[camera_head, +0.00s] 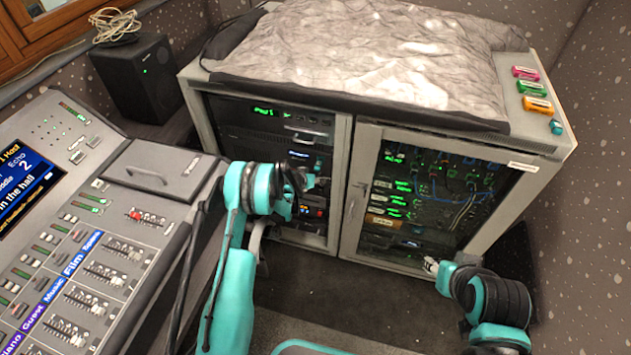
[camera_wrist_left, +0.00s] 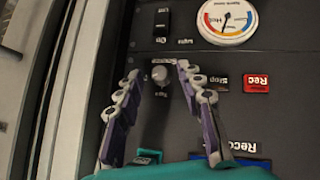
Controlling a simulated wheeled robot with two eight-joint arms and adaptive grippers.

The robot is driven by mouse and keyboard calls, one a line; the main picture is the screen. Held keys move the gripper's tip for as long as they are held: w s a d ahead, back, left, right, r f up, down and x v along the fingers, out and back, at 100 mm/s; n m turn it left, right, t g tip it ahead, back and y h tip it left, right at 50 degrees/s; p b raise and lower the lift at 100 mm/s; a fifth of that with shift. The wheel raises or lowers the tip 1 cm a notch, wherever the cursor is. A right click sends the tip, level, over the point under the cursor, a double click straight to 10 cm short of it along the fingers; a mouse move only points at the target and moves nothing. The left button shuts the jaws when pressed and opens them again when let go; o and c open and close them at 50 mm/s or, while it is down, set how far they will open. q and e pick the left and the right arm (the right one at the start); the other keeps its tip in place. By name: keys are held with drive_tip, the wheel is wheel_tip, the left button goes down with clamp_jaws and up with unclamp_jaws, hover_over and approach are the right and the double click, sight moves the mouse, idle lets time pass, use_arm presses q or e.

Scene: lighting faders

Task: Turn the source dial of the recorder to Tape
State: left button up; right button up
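My left gripper (camera_wrist_left: 158,69) is open, with one purple-and-grey finger on each side of the dial. I cannot tell whether the fingers touch it. In the head view my left gripper (camera_head: 308,181) is at the open left bay of the cabinet and hides the dial. My right gripper (camera_head: 432,265) is low before the right door, its opening unclear.
Close to the dial are a Stop button (camera_wrist_left: 219,83), a red Rec button (camera_wrist_left: 257,83), a black switch (camera_wrist_left: 162,22) and a round gauge (camera_wrist_left: 228,20). The cabinet's glass door (camera_head: 440,195) is on the right. A mixing desk (camera_head: 90,235) stands left of my left arm.

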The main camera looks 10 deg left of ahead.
use_arm(q)
drive_tip(key=shift+c, duration=0.3)
clamp_jaws()
drive_tip(key=shift+a+n+h, duration=0.25)
drive_tip(key=shift+n+h, duration=0.35)
drive_tip(key=shift+h, duration=0.5)
drive_tip(key=shift+o, duration=0.3)
unclamp_jaws()
drive_tip(key=shift+d, duration=0.1)
